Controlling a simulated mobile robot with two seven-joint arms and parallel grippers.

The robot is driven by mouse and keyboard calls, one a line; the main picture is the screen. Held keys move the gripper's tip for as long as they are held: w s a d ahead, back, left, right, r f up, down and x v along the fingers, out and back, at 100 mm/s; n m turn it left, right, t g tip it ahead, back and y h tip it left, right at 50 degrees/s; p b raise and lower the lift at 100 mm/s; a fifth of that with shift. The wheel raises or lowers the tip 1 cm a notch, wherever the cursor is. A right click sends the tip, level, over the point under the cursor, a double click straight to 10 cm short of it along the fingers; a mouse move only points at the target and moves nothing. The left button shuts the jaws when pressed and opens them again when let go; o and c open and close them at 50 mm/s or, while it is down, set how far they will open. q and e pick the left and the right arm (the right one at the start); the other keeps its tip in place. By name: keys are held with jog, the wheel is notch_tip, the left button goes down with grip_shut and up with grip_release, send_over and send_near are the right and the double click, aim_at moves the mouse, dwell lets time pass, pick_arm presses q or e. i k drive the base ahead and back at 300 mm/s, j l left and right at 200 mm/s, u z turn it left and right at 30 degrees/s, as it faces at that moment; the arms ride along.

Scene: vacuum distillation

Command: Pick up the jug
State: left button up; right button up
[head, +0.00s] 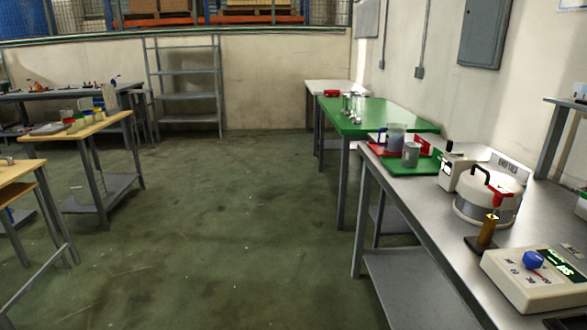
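What looks like the jug (396,137) is a bluish-grey, see-through vessel with a dark blue handle on its left side. It stands upright at the far end of the steel table (400,204) on the right. A smaller grey cup (411,155) stands just in front of it and to the right. A green mat or tray (427,165) and a red one lie around their bases. Neither of my grippers is in view.
A white vessel with a lid (489,198), a brass-coloured post (488,230) and a control box (536,280) with a blue knob stand nearer on the steel table. A green table (372,115) is beyond. Wooden-topped tables (75,132) stand left. The middle floor (230,220) is clear.

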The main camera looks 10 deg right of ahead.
aim_at(395, 132)
jog(key=i+z, duration=0.2)
jog(key=i, duration=0.2)
jog(key=i+j+z, duration=0.25)
jog(key=i, duration=0.15)
jog(key=i+j+z, duration=0.2)
jog(key=i, duration=0.2)
jog(key=i+j+z, duration=0.2)
jog(key=i+z, duration=0.2)
jog(key=i+j+z, duration=0.3)
jog(key=z, duration=0.15)
